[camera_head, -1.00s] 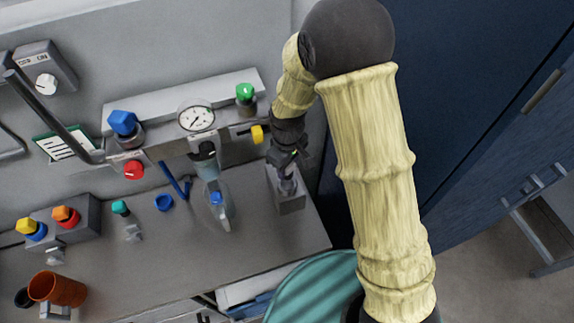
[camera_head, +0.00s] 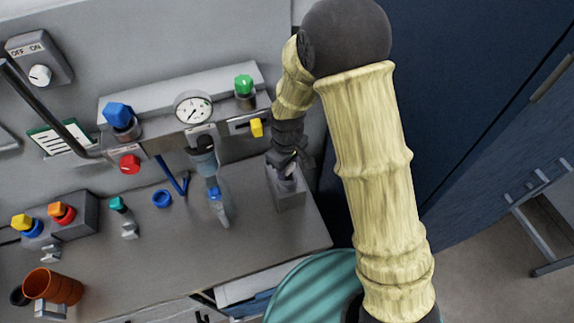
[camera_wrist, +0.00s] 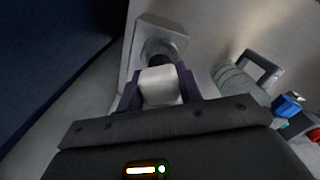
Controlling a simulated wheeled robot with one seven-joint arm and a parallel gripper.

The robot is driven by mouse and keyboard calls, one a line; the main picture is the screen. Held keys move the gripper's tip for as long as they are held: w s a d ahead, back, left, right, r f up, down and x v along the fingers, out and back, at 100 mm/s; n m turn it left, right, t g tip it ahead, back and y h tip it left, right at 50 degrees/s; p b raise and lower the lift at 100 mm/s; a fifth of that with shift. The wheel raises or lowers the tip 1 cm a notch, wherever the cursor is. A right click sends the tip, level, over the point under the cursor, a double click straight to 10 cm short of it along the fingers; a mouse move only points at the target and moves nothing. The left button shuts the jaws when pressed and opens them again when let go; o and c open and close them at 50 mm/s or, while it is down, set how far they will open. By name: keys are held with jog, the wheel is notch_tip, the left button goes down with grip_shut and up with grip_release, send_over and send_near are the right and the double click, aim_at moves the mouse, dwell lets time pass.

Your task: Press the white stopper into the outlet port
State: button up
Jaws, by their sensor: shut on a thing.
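The white stopper (camera_wrist: 160,85) sits between the fingers of my gripper (camera_wrist: 158,96) in the wrist view. My gripper (camera_head: 287,165) is shut on it. In the wrist view a dark round port (camera_wrist: 162,50) on a grey block (camera_wrist: 165,30) shows just past the stopper, nearly in line with it. I cannot tell whether the stopper touches the port or is inside it. In the head view my gripper is right above the grey block (camera_head: 291,198) on the bench, and its fingers mostly hide the stopper and the port.
A pressure gauge (camera_head: 193,106), a green knob (camera_head: 244,85) and a yellow handle (camera_head: 257,128) are on the panel behind. The bench (camera_head: 180,250) is clear in front.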

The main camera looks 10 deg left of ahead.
jog(key=shift+f+b, duration=1.15)
jog(key=shift+f, duration=0.6)
jog(key=shift+s+d+f, duration=0.1)
jog(key=o, duration=1)
jog(key=shift+f, duration=0.1)
jog(key=shift+o, duration=0.2)
jog(key=shift+s, duration=0.15)
jog(key=shift+a+r, duration=0.2)
jog(key=shift+r, duration=0.25)
notch_tip(320, 180, up, 17)
jog(key=b, duration=0.2)
jog(key=shift+w+d, duration=0.3)
jog(key=shift+w, duration=0.1)
